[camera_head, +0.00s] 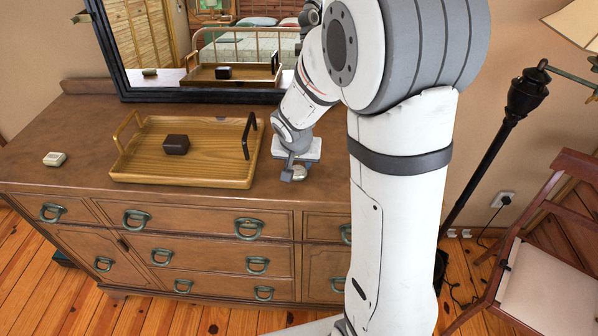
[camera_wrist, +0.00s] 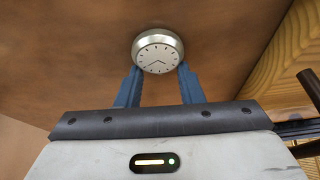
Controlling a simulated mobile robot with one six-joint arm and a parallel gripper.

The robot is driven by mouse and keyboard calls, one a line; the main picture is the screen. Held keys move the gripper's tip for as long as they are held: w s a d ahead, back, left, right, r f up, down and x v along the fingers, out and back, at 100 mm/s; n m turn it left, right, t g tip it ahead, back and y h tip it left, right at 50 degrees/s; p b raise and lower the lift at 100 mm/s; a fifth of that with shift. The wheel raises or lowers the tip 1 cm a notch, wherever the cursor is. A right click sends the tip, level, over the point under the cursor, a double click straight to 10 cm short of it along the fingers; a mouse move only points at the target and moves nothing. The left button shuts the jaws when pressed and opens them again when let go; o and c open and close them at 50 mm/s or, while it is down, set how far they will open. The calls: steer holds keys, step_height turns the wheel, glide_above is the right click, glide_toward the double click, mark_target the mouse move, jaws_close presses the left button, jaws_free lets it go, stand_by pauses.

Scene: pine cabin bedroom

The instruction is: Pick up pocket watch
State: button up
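The pocket watch (camera_wrist: 158,53) is a round silver disc with a white face and dark hands. In the wrist view it lies just ahead of my gripper (camera_wrist: 159,70). The two blue fingers are apart, with their tips at the watch's lower left and lower right edges; I cannot tell if they touch it. In the head view my gripper (camera_head: 294,174) is low over the dresser's front edge, right of the tray, and partly hides the watch (camera_head: 299,171).
A wooden tray (camera_head: 225,180) with a dark box (camera_head: 176,144) stands left of my gripper on the dresser (camera_head: 80,120). A small white object (camera_head: 55,159) lies farther left. A mirror (camera_head: 200,50) stands behind. A floor lamp (camera_head: 524,95) and a chair (camera_head: 545,275) are at right.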

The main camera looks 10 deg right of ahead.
jaws_close()
stand_by(0.3)
